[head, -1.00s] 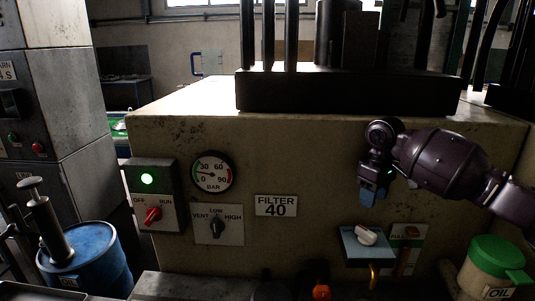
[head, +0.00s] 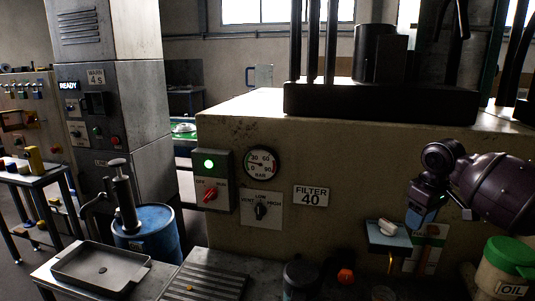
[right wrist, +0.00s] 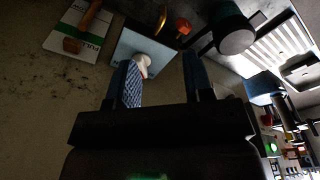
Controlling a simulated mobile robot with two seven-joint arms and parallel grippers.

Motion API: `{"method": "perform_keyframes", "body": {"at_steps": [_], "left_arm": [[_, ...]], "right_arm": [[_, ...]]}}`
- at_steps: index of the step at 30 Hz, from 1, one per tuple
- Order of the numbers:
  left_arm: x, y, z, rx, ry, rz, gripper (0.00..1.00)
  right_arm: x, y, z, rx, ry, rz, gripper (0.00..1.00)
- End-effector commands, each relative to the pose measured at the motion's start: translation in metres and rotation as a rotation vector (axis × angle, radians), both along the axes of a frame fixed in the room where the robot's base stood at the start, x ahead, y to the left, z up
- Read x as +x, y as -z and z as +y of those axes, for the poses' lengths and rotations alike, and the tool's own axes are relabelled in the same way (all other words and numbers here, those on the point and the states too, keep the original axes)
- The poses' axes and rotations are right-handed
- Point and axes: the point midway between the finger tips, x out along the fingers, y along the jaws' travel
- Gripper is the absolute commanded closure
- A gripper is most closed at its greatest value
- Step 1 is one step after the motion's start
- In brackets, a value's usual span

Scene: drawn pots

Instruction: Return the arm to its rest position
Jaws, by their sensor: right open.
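My right arm comes in from the right in the head view. Its gripper (head: 422,213) hangs in front of the beige machine (head: 330,150), above and right of a light blue plate (head: 377,238) with a white knob (head: 391,228). In the right wrist view the two blue fingers stand apart with nothing held between them; the gripper (right wrist: 162,80) is open. The plate (right wrist: 128,48) and knob (right wrist: 141,66) show beyond the fingers there, apart from them. My left gripper is not in view.
A bench with a grey tray (head: 68,268) and a ridged plate (head: 206,284) runs along the front. A blue drum (head: 155,235) with a pump stands at left. A green-lidded oil container (head: 503,270) stands below my right arm. Some open floor shows at far left.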

Motion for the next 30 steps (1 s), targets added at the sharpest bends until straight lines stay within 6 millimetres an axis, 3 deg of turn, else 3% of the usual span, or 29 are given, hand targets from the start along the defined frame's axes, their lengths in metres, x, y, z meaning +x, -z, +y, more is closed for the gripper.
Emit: {"method": "perform_keyframes", "body": {"at_steps": [5, 9, 11, 15, 22, 30], "left_arm": [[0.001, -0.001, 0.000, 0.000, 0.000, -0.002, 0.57], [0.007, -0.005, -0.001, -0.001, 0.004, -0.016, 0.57], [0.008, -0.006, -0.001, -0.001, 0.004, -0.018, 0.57], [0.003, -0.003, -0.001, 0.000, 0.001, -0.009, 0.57], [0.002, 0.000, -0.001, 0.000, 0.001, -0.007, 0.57], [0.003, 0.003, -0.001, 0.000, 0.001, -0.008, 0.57]], "right_arm": [[0.033, -0.016, 0.007, -0.016, -0.024, -0.243, 0.53], [0.061, -0.037, 0.030, -0.010, -0.080, -0.474, 0.53], [0.069, -0.039, 0.044, 0.002, -0.110, -0.568, 0.53], [0.077, -0.025, 0.079, 0.051, -0.180, -0.773, 0.53], [0.057, 0.024, 0.125, 0.158, -0.241, -1.031, 0.53], [0.004, 0.087, 0.145, 0.248, -0.207, -1.202, 0.53]]}}
